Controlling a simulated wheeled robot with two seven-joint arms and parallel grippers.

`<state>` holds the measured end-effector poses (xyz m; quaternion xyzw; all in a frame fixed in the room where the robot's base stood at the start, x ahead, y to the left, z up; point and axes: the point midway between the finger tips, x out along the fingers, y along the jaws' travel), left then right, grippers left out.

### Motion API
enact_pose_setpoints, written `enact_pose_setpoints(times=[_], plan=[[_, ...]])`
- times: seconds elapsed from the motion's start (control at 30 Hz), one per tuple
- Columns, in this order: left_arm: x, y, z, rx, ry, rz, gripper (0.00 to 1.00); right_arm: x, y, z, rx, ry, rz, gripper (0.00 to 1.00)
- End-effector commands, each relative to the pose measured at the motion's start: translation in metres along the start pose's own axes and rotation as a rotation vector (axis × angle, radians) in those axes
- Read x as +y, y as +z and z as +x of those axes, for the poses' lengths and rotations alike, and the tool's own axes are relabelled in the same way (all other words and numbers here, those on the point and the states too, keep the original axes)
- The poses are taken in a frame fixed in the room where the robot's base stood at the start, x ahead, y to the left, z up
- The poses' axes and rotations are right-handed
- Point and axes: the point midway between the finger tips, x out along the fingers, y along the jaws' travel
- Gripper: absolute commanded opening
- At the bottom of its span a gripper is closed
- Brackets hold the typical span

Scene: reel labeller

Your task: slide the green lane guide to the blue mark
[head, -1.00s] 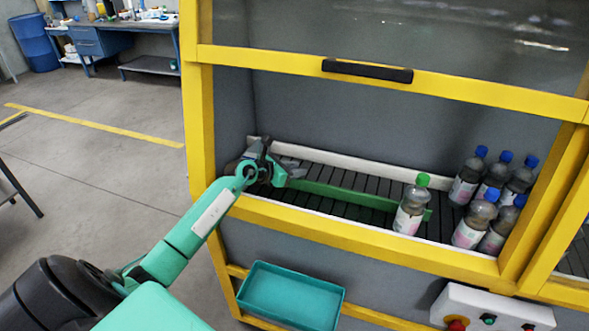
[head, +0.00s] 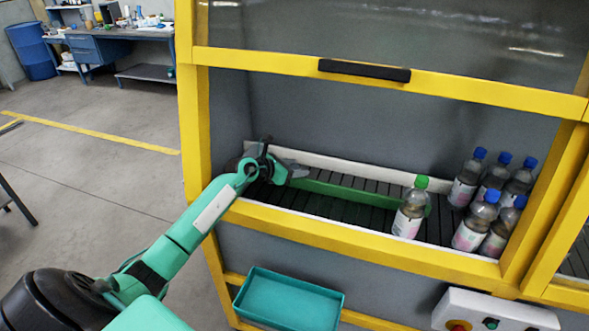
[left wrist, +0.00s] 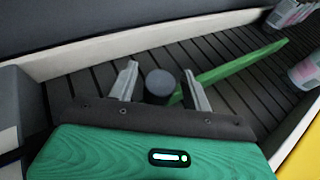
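The green lane guide (head: 345,191) is a long bar lying along the dark slatted conveyor. In the left wrist view the guide (left wrist: 240,63) runs away to the upper right. My left gripper (head: 283,170) is at the guide's left end, inside the yellow-framed opening. In the left wrist view its two fingers (left wrist: 163,88) stand apart on either side of a dark round knob (left wrist: 160,82). Gaps show between the knob and both fingers, so the gripper looks open around it. No blue mark shows in these frames. My right gripper is out of view.
A green-capped bottle (head: 410,210) stands in front of the guide's right end. Several blue-capped bottles (head: 490,190) stand farther right. A white rail (head: 345,165) runs behind the conveyor. The yellow frame (head: 350,238) borders the front; a teal tray (head: 289,300) sits below.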

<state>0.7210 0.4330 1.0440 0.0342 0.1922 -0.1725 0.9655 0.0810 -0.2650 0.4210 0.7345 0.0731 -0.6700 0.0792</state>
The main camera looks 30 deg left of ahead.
Motion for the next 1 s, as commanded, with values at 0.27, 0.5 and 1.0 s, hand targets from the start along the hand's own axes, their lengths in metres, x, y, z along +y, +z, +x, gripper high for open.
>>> enact_pose_setpoints(times=[0.27, 0.5, 1.0], plan=[[0.0, 0.0, 0.0, 0.0, 0.0, 0.0, 0.52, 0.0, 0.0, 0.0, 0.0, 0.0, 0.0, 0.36], [0.001, -0.003, -0.019, 0.001, 0.001, 0.003, 0.52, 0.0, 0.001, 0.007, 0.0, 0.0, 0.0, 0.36], [-0.001, -0.004, -0.113, 0.003, -0.001, 0.004, 0.52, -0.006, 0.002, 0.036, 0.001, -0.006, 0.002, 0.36]])
